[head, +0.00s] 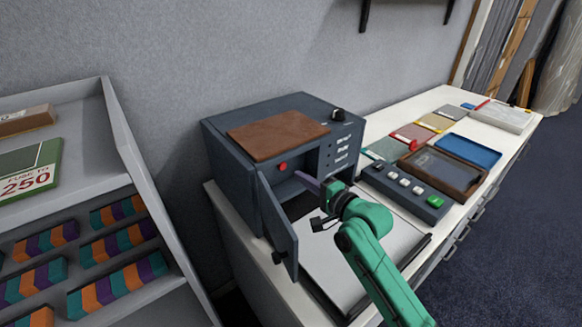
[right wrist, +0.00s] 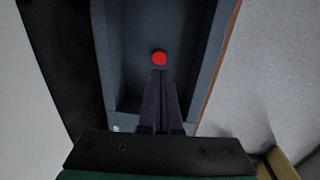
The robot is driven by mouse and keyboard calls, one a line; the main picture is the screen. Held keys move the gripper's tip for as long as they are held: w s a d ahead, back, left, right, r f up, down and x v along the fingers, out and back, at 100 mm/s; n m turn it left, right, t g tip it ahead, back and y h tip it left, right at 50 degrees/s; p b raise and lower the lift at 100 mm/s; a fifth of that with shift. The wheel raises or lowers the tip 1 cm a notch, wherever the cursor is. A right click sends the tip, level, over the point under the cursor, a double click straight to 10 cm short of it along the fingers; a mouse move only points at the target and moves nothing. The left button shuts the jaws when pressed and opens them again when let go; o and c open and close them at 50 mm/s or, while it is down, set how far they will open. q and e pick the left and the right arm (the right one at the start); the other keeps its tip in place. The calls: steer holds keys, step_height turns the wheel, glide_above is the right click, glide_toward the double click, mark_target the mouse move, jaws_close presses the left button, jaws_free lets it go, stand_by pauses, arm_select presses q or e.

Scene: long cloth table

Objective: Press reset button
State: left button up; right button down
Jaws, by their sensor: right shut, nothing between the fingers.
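A red round button (head: 283,167) sits inside the open front of a dark blue-grey box (head: 226,152). The button also shows in the right wrist view (right wrist: 159,58), just ahead of my fingertips. The box's door (head: 277,228) stands swung open toward the front. My right gripper (head: 298,177) is shut and empty, its dark fingers reaching into the box opening. In the right wrist view its fingertips (right wrist: 160,76) point at the button and appear a little short of it; contact cannot be told. My left gripper is out of view.
A brown plate (head: 278,135) lies on the box. A control panel with white buttons and a green one (head: 406,191) stands to the right, with trays (head: 468,150) beyond. A white board (head: 340,262) lies in front. A shelf with coloured blocks (head: 118,284) stands at left.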

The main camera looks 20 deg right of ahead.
mark_target(284, 167)
steer(key=p+x, duration=0.1)
steer(key=x, duration=0.3)
steer(key=shift+w+a, duration=0.2)
steer(key=shift+w, duration=0.15)
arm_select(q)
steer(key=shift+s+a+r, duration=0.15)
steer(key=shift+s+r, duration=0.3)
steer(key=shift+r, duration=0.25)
arm_select(e)
steer(key=shift+w+a+f, duration=0.1)
steer(key=shift+w+a, duration=0.05)
steer(key=shift+w, duration=0.1)
